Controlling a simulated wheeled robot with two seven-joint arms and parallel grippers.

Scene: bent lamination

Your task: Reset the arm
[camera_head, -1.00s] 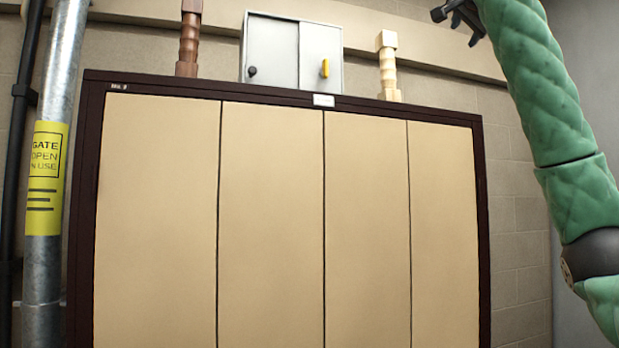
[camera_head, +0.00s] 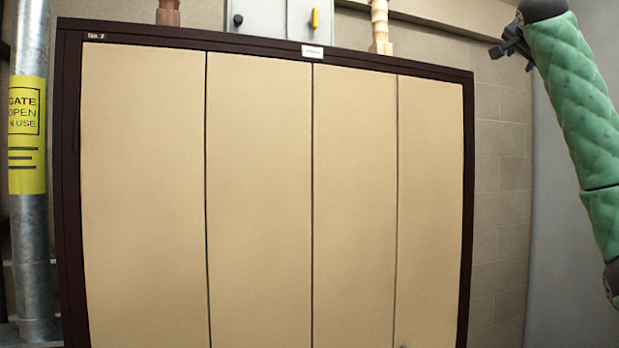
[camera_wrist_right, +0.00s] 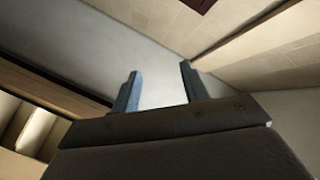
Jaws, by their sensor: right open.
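My right arm in its green padded cover (camera_head: 575,95) rises along the right edge of the head view. My right gripper (camera_head: 497,50) is at its upper end, dark, pointing left, raised beside the wall and clear of the cabinet. In the right wrist view the two fingers of the right gripper (camera_wrist_right: 158,85) stand apart with nothing between them. My left gripper and left arm are not in view.
A wide cabinet with tan panels (camera_head: 258,200) and a dark frame fills the middle. On its top are a grey box (camera_head: 272,16), a brown turned post (camera_head: 168,14) and a pale turned post (camera_head: 380,25). A metal pole (camera_head: 30,235) with a yellow sign (camera_head: 26,135) stands left.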

